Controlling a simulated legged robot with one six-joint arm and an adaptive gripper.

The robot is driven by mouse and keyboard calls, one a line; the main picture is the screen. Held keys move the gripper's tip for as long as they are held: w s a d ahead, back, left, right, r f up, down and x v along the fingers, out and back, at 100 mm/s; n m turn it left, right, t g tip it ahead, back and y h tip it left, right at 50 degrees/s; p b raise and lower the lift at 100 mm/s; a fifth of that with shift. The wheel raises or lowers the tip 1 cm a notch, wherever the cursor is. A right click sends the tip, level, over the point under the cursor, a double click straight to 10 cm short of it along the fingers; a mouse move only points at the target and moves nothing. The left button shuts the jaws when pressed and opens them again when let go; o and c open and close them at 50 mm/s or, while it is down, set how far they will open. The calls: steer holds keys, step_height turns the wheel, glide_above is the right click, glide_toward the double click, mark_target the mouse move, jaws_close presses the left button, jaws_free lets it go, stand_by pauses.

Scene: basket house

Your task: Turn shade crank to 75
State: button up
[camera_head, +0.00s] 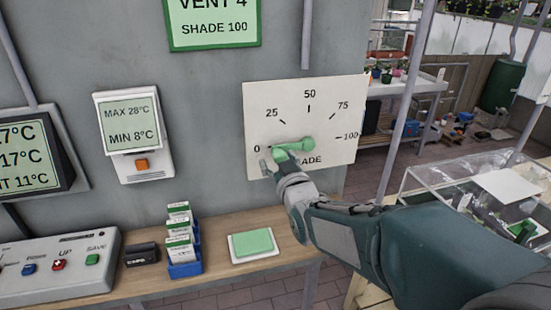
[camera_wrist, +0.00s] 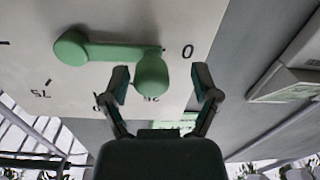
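The green shade crank (camera_head: 294,147) is on a white dial plate (camera_head: 325,120) marked 0, 25, 50, 75 and 100. Its hub is at the right, and its arm points left towards the 0 mark. In the wrist view the crank arm (camera_wrist: 112,51) runs from the round hub at left to a rounded knob (camera_wrist: 151,75) near the 0. My gripper (camera_head: 271,163) is at the knob end, low on the plate. In the wrist view my gripper (camera_wrist: 162,82) is open, with the knob between its fingertips and a visible gap on the right finger's side. Contact with the left finger cannot be told.
A green-framed sign (camera_head: 213,22) above reads SHADE 100. Below is a wooden shelf (camera_head: 215,262) with a blue card holder (camera_head: 184,268), a green pad (camera_head: 252,243) and a button box (camera_head: 60,268). A glass case (camera_head: 490,190) stands at right.

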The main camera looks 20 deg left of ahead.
steer(key=shift+w+d+r, duration=0.15)
steer(key=shift+w+d, duration=0.25)
steer(key=shift+d, duration=0.15)
steer(key=shift+a, duration=0.55)
jaws_close()
steer(key=shift+d, duration=0.1)
